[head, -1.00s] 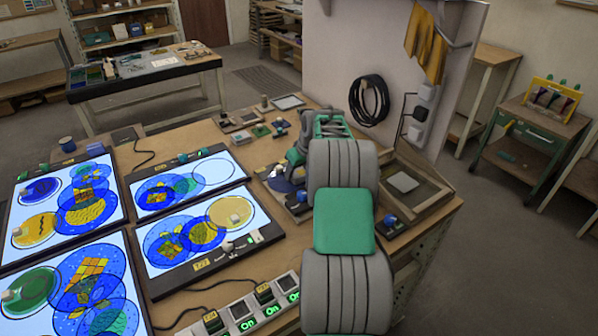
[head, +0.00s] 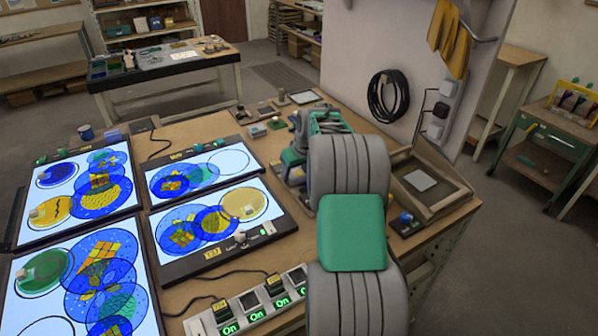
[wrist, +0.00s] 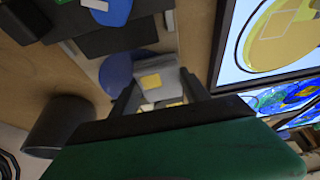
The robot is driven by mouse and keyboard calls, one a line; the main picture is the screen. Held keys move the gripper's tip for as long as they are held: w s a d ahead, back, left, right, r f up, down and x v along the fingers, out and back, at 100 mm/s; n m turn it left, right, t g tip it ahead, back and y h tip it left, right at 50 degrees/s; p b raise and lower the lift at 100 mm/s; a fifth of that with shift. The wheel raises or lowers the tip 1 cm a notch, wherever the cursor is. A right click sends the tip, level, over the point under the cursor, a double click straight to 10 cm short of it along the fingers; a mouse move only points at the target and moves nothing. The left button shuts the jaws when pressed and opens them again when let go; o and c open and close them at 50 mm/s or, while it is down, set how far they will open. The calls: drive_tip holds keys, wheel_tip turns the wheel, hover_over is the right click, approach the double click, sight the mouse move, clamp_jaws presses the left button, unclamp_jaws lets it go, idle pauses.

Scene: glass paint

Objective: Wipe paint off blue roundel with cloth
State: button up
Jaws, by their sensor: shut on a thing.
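My gripper (wrist: 158,88) is shut on a pale grey block-like piece with a yellow patch (wrist: 150,81) in the wrist view. I cannot tell whether this is the cloth or a grip on it. A blue rounded shape (wrist: 116,74) shows beside the held piece; whether they are joined is unclear. In the head view my arm hides the fingers. Several blue roundels lie on lit panels, among them a plain blue one (head: 69,175) on the far left panel and patterned ones (head: 183,239). I cannot tell which has the paint.
Lit panels (head: 283,226) fill the left and middle of the workbench. A switch strip (head: 256,310) with cables lies at the front. A wooden tray (head: 449,204) stands at the right edge. A black cable coil (head: 388,97) hangs on the wall behind.

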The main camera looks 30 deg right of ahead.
drive_tip(key=shift+s+d+r+p, duration=0.1)
drive_tip(key=shift+d+p, duration=0.3)
drive_tip(key=shift+d, duration=1.55)
drive_tip(key=shift+s+d+p, duration=0.1)
drive_tip(key=shift+d+p, duration=0.25)
drive_tip(key=shift+d, duration=1.55)
drive_tip(key=shift+w+a+f+b, duration=0.15)
drive_tip(key=shift+a+b, duration=0.35)
drive_tip(key=shift+a, duration=0.65)
drive_tip(key=shift+a+f+b, duration=0.1)
drive_tip(key=shift+a+b, duration=0.35)
drive_tip(key=shift+a, duration=0.65)
drive_tip(key=shift+a+b, duration=0.35)
drive_tip(key=shift+a, duration=1.15)
drive_tip(key=shift+s+d+r, duration=0.1)
drive_tip(key=shift+s+d, duration=0.25)
drive_tip(key=shift+s, duration=0.2)
drive_tip(key=shift+s+d, duration=0.35)
drive_tip(key=shift+s, duration=0.2)
drive_tip(key=shift+s+d+p, duration=0.15)
drive_tip(key=shift+d+p, duration=0.15)
drive_tip(key=shift+d, duration=1.95)
drive_tip(key=shift+w+a+b, duration=0.2)
drive_tip(key=shift+a+b, duration=0.45)
drive_tip(key=shift+a, duration=1.65)
drive_tip(key=shift+r, duration=0.1)
